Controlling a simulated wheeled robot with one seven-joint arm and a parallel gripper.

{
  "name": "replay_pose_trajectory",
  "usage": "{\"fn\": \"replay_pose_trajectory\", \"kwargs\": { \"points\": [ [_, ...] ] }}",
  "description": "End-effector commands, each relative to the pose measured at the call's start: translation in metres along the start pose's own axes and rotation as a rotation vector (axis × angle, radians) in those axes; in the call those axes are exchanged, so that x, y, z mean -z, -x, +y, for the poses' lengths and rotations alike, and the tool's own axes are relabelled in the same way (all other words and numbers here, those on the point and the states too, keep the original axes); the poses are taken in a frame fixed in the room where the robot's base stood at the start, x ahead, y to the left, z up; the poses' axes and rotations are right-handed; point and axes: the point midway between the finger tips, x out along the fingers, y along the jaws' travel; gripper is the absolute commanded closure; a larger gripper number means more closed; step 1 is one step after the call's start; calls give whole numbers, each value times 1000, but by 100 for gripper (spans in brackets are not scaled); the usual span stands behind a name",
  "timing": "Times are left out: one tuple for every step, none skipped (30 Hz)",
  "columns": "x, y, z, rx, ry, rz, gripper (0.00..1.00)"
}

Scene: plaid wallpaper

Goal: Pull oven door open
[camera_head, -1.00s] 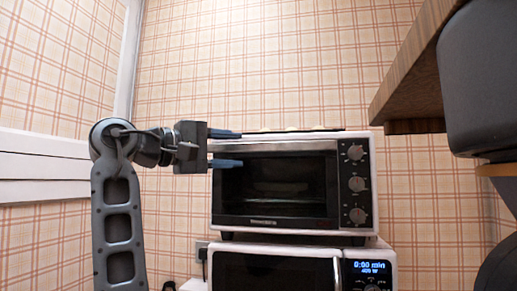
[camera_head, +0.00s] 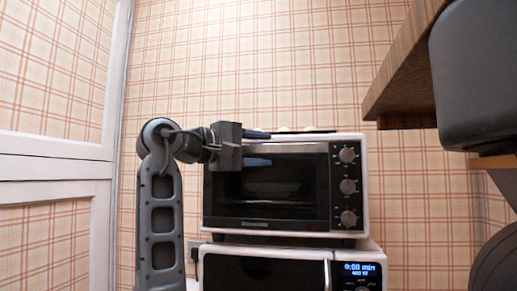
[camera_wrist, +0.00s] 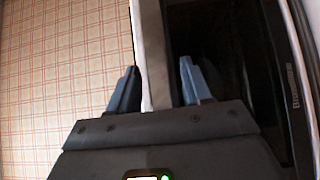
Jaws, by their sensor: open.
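The oven (camera_head: 285,140) is a white toaster oven with a dark glass door (camera_head: 270,195) on its front and three knobs at the right. The door looks shut. My gripper (camera_head: 263,148) is open at the oven's upper left, with one blue finger near the top edge and the other in front of the glass. In the wrist view, a white oven edge (camera_wrist: 152,60) shows between the fingers of my gripper (camera_wrist: 160,88), and the dark glass (camera_wrist: 215,40) lies to the right. I cannot tell whether the fingers touch the oven.
A microwave (camera_head: 265,272) with a lit display stands directly under the oven. A wooden shelf (camera_head: 405,75) with a dark object (camera_head: 485,75) juts in at the upper right. A white panelled door or frame (camera_head: 60,145) is at the left. Plaid wall lies behind.

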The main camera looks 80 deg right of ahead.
Motion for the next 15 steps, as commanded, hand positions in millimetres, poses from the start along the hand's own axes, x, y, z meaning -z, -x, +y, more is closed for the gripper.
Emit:
{"fn": "replay_pose_trajectory", "kwargs": {
  "points": [
    [0,0,0,0,0,0,51],
    [0,0,0,0,0,0,51],
    [0,0,0,0,0,0,52],
    [0,0,0,0,0,0,55],
    [0,0,0,0,0,0,58],
    [0,0,0,0,0,0,62],
    [0,0,0,0,0,0,64],
    [0,0,0,0,0,0,67],
    [0,0,0,0,0,0,71],
    [0,0,0,0,0,0,74],
    [0,0,0,0,0,0,77],
    [0,0,0,0,0,0,81],
    [0,0,0,0,0,0,84],
    [0,0,0,0,0,0,86],
    [0,0,0,0,0,0,90]
  ]
}}
